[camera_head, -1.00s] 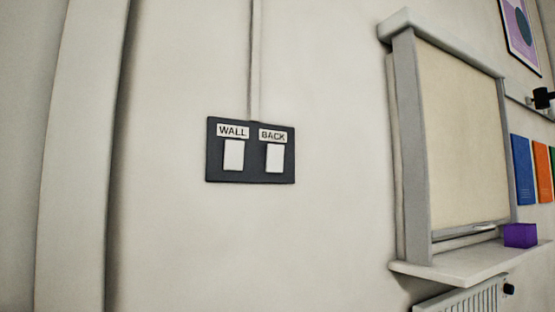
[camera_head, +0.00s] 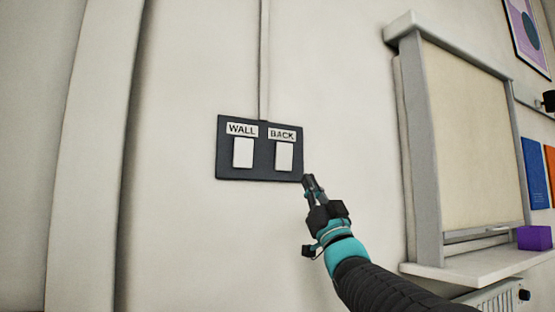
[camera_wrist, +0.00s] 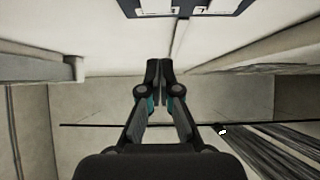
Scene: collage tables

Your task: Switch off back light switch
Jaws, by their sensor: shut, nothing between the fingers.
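A dark switch plate (camera_head: 263,168) is fixed on the pale wall, with two white rocker switches. The left one (camera_head: 243,153) is under the label WALL, and the back light switch (camera_head: 284,157) is under the label BACK. My gripper (camera_head: 309,179) is shut and empty, its tips beside the plate's lower right corner, below and right of the BACK switch. I cannot tell whether the tips touch the wall. In the wrist view, my shut fingers (camera_wrist: 159,66) point up toward the plate (camera_wrist: 180,8), which is cut off by the top edge.
A conduit (camera_head: 264,60) runs up the wall from the plate. To the right is a window with a lowered blind (camera_head: 465,140) and a sill (camera_head: 470,266) holding a purple box (camera_head: 534,238). A radiator (camera_head: 497,298) is below. The wall left of the plate is clear.

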